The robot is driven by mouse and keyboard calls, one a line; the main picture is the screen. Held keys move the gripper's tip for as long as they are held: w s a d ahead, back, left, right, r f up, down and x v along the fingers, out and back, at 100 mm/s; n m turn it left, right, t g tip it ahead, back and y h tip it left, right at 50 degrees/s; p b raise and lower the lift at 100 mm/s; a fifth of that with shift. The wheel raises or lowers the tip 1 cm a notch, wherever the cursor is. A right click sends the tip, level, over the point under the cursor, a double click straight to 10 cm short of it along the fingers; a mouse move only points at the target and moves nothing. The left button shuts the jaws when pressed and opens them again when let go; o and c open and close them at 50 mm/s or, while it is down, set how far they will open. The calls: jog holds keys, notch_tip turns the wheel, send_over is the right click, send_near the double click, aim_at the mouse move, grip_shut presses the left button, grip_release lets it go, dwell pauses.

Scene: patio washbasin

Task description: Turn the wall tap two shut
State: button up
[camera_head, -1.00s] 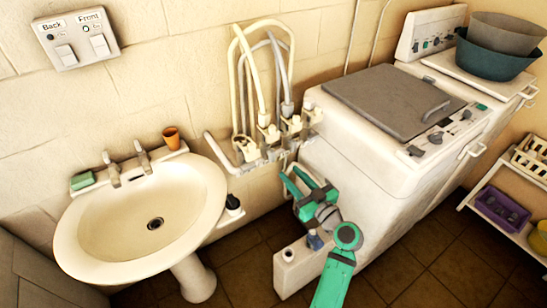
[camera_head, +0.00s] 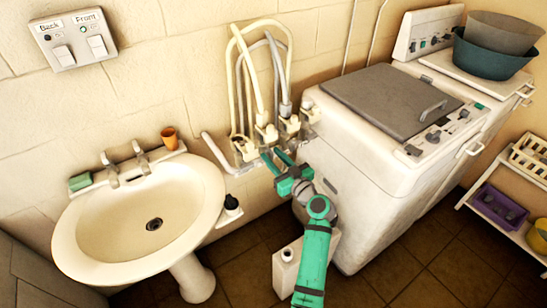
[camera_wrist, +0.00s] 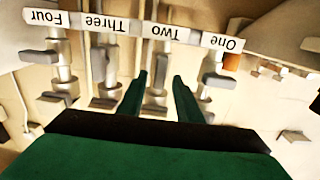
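Wall tap two shows in the wrist view as a pale valve with a grey part (camera_wrist: 156,98), under the upside-down label "Two" (camera_wrist: 165,32). In the head view, tap two (camera_head: 266,133) is the second from the left in a row on the wall, with a hose above it. My gripper (camera_head: 273,158) is just below and in front of the tap row. In the wrist view my gripper (camera_wrist: 159,77) is open, its green fingers on either side of tap two's line of sight. Contact cannot be told.
Tap one (camera_wrist: 218,80) and tap three (camera_wrist: 98,65) flank tap two closely. Tap four (camera_wrist: 40,58) is beyond three. A washing machine (camera_head: 350,190) stands close on the right, a washbasin (camera_head: 90,235) on the left. A white container (camera_head: 287,256) stands below my arm.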

grip_shut()
jog(key=shift+w+m, duration=0.1)
jog(key=shift+m, duration=0.2)
jog(key=m, duration=0.5)
jog(key=f+m, duration=0.1)
jog(key=m, duration=0.5)
jog(key=d+m, duration=0.1)
jog(key=m, duration=0.5)
jog(key=shift+w+d+f, duration=0.1)
jog(key=shift+w+f, duration=0.15)
jog(key=shift+f, duration=0.05)
jog(key=shift+m, duration=0.3)
grip_release()
